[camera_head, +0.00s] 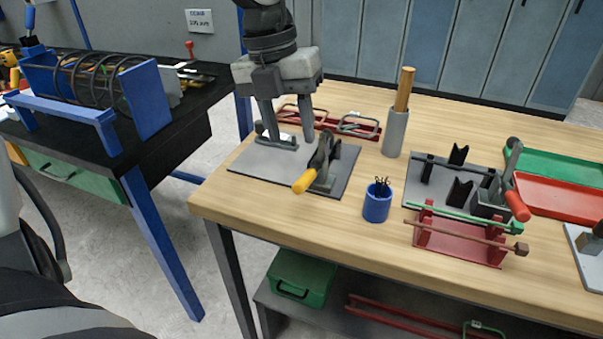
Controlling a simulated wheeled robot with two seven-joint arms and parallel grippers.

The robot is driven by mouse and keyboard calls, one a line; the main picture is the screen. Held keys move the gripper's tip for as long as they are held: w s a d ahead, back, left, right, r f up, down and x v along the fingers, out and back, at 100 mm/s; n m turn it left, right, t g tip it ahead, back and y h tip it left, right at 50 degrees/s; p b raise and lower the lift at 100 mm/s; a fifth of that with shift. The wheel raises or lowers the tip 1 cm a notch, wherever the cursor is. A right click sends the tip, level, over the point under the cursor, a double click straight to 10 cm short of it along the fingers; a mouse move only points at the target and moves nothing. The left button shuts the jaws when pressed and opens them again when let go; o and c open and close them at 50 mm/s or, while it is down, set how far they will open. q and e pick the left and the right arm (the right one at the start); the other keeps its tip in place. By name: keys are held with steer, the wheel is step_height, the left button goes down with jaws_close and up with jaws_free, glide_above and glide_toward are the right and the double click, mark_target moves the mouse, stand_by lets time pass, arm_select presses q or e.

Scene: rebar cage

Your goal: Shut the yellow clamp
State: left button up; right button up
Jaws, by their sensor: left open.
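The yellow clamp (321,162) is a dark grey toggle clamp with a yellow-tipped handle (305,181). It stands on a grey plate (255,178) on the wooden bench. Its handle slants down toward the front left of the plate. I cannot tell from this view whether its jaw is open. My left gripper (289,138) points down over the back of the plate, fingers spread apart, with nothing between them. It is just behind and left of the clamp, and its right finger is close to the clamp's upright part; I cannot tell whether they touch. My right gripper is not in view.
A blue cup (377,203) and a grey holder (395,133) with a wooden rod stand right of the plate. Further right are a red-handled clamp (516,195), a red rod stand (455,241) and green and red trays (565,195). The bench's front left is clear.

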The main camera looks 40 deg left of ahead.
mark_target(301, 178)
arm_select(q)
steer(key=f, duration=0.3)
steer(key=d+f, duration=0.1)
steer(key=f, duration=0.5)
steer(key=shift+w+d+f, duration=0.15)
steer(key=shift+w+d, duration=0.15)
steer(key=shift+d, duration=0.05)
jaws_close()
